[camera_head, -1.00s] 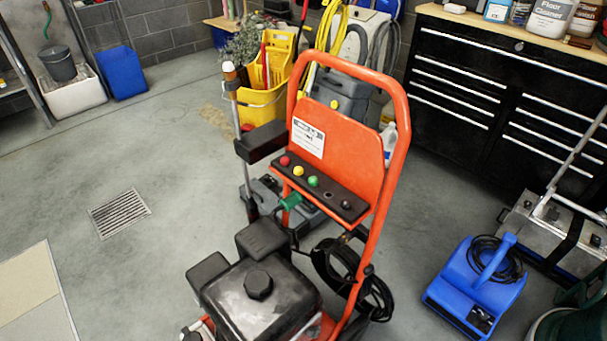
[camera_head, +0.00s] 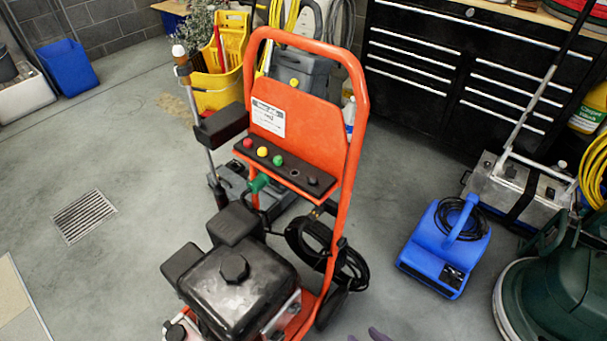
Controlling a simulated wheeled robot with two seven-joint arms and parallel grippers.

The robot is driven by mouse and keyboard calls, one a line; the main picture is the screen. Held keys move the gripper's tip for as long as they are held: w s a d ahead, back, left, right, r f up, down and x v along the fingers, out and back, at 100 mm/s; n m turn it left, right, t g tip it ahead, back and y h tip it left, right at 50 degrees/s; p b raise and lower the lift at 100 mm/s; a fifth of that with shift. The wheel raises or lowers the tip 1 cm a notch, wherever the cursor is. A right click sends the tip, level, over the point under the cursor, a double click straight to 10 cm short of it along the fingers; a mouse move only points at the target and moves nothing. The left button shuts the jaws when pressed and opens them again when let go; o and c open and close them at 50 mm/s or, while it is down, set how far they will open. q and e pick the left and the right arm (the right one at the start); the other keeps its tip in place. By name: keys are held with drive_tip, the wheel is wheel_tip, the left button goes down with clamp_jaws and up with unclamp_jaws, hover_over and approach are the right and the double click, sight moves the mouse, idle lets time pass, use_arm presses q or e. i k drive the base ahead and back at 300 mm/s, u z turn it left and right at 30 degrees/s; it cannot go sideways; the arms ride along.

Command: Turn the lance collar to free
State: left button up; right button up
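The pressure washer (camera_head: 318,100) has an orange frame, with a black engine and tank (camera_head: 238,290) low at its front. A thin metal lance (camera_head: 200,155) stands nearly upright at the frame's left side, passing by a black holder block (camera_head: 222,126). Near its top is a brownish collar-like part (camera_head: 181,61) under a pale tip (camera_head: 178,50). The collar's setting is too small to read. A small purplish piece of my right gripper (camera_head: 377,335) shows at the bottom edge, far from the lance; its opening is not clear. My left gripper is out of view.
A yellow mop bucket (camera_head: 215,92) stands behind the lance. A blue blower (camera_head: 440,245) and a green floor machine (camera_head: 560,290) are at the right. A black tool cabinet (camera_head: 420,70) lines the back. Floor left of the washer is clear around a drain grate (camera_head: 84,216).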

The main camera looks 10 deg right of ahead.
sight(186, 70)
drive_tip(key=u, duration=1.25)
drive_tip(key=k, duration=0.4)
drive_tip(key=u, duration=0.25)
